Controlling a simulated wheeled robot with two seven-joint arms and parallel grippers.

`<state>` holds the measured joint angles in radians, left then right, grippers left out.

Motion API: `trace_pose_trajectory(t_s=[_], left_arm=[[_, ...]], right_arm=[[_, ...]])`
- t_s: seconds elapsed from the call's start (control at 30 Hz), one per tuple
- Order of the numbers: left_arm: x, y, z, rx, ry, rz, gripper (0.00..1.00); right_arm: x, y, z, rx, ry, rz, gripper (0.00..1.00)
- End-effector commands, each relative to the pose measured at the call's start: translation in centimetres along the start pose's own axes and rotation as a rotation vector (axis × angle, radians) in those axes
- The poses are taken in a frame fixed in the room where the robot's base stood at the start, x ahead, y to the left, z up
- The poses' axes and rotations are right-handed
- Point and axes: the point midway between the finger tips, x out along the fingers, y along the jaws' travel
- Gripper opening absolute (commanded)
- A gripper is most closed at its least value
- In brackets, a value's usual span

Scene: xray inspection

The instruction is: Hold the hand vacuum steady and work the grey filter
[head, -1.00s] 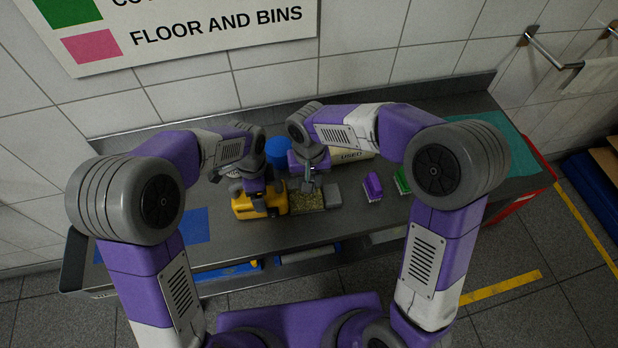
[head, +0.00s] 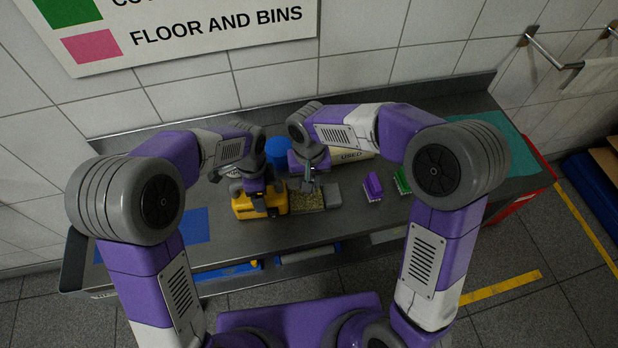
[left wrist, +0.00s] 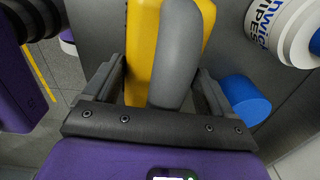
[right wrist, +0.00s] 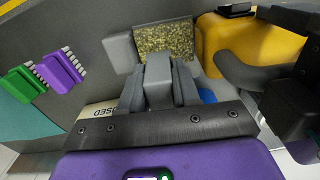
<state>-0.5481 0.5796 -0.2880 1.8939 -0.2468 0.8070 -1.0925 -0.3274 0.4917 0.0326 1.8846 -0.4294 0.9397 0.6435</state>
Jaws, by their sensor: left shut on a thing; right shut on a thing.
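The hand vacuum (head: 245,206) is yellow, with a dark grey handle (left wrist: 178,65) and a clear, speckled dust bin (head: 308,200) that ends in a grey nose (head: 333,194). It lies on the grey bench. My left gripper (left wrist: 163,95) is shut on the handle, one finger on each side. My right gripper (right wrist: 158,90) is shut on a grey block, the grey filter (right wrist: 158,70), beside the speckled bin. The fingers hide the filter's sides and lower part, and I cannot tell how deep it sits in the vacuum.
A purple brush (head: 373,187) and a green brush (head: 402,181) lie right of the vacuum. A white wipes canister (left wrist: 285,25) is near my left gripper. A blue mat (head: 197,226) lies clear at left.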

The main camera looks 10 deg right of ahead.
Motion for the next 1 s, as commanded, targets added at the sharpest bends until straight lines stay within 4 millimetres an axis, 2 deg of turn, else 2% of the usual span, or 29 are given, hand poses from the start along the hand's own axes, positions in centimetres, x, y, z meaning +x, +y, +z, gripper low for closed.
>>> trace_pose_trajectory(t_s=[0.47,1.0], left_arm=[[0.0,0.0,0.0,-0.001,0.000,-0.001,0.21],[0.0,0.0,0.0,0.000,0.000,0.000,0.21]], right_arm=[[-0.6,-0.1,0.0,0.000,0.002,-0.001,0.00],[-3.2,0.0,-0.1,-0.001,0.002,-0.001,0.00]])
